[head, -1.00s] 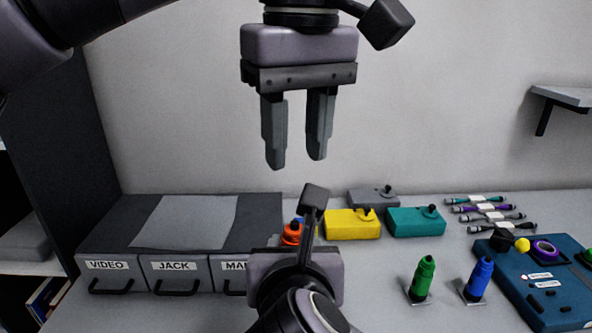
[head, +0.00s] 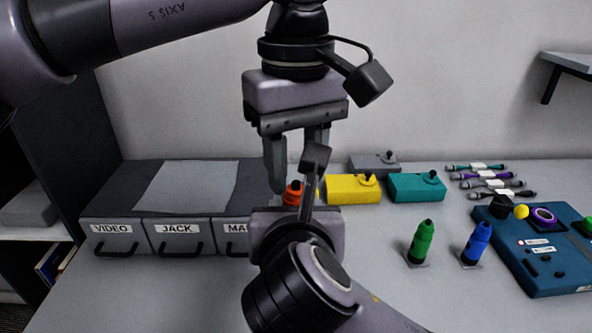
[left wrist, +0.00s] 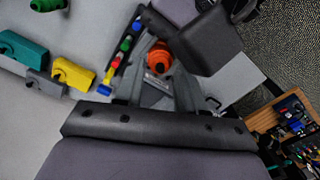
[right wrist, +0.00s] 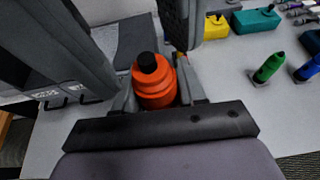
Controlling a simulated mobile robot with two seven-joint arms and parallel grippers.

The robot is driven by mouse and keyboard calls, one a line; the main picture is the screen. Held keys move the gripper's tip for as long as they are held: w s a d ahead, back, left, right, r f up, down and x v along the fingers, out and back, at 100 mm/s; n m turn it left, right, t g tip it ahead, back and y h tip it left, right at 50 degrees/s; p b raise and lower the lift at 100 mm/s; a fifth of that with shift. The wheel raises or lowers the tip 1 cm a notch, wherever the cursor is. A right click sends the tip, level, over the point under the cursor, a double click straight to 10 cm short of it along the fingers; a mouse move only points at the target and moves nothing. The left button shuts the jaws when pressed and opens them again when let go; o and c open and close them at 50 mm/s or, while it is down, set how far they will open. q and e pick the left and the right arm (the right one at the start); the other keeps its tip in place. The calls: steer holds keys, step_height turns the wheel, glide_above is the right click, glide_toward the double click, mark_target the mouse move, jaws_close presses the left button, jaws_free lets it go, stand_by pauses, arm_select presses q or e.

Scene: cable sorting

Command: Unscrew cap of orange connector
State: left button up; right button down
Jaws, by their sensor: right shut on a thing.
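The orange connector (head: 292,193) stands with its black tip (right wrist: 147,62) up in the right wrist view, between the fingers of my right gripper (right wrist: 157,82), which is shut on its body. In the head view my right wrist hides most of it. My left gripper (head: 296,168) points down above the connector with its fingers apart. In the left wrist view the orange connector (left wrist: 158,56) shows beyond and between the open left fingers. I cannot tell whether they touch it.
Green (head: 422,244) and blue (head: 476,243) connectors stand at the right front. Yellow (head: 352,190), teal (head: 416,187) and grey (head: 374,163) boxes sit behind. Labelled drawers (head: 114,238) are at left, a blue panel (head: 545,260) at right. Several cables lie at the back right.

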arm_select(q)
steer(key=shift+f, duration=0.75)
jaws_close()
steer(key=n, duration=0.3)
steer(key=shift+n, duration=0.3)
steer(key=shift+r, duration=0.25)
steer(key=shift+r, duration=0.9)
